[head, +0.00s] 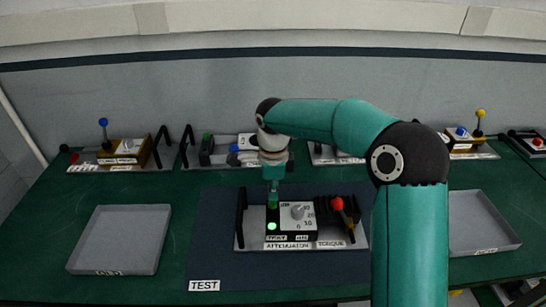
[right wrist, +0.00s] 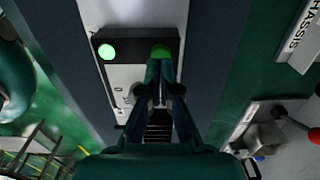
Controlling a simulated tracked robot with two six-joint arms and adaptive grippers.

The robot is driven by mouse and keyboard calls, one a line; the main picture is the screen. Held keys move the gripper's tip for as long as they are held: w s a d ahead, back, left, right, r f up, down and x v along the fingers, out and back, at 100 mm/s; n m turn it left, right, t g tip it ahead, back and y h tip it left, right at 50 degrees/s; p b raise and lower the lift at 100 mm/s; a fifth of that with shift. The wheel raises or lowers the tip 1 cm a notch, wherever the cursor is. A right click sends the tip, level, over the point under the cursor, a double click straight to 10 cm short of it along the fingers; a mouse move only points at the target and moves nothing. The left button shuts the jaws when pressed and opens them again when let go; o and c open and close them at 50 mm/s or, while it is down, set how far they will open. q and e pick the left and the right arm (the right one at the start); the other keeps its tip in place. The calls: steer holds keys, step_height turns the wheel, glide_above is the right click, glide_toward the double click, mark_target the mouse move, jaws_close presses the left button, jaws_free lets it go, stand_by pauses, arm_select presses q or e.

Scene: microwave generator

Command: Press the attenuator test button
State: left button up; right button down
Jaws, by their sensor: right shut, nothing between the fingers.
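The attenuator module (head: 298,226) sits on a grey plate on the dark test mat, with a white dial face and a grey knob. At its left end is a black block with a bright lit green lamp (head: 271,226). The lamp also shows in the right wrist view (right wrist: 107,51), with a darker green button (right wrist: 160,50) on the same black block. My right gripper (head: 273,203) points down over this block, fingers together and empty. In the right wrist view its fingertips (right wrist: 160,68) overlap the button's lower edge; I cannot tell whether they touch. My left gripper is not in view.
A black handle (head: 241,217) stands left of the module, and a red-knobbed lever (head: 337,204) stands right, by the torque label. Grey trays lie at left (head: 118,240) and right (head: 485,225). Several other modules line the back of the green bench.

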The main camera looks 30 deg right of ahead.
mark_target(274, 203)
step_height(274, 203, up, 10)
steer(key=b, duration=0.1)
steer(key=shift+r, duration=0.25)
stand_by(0.4)
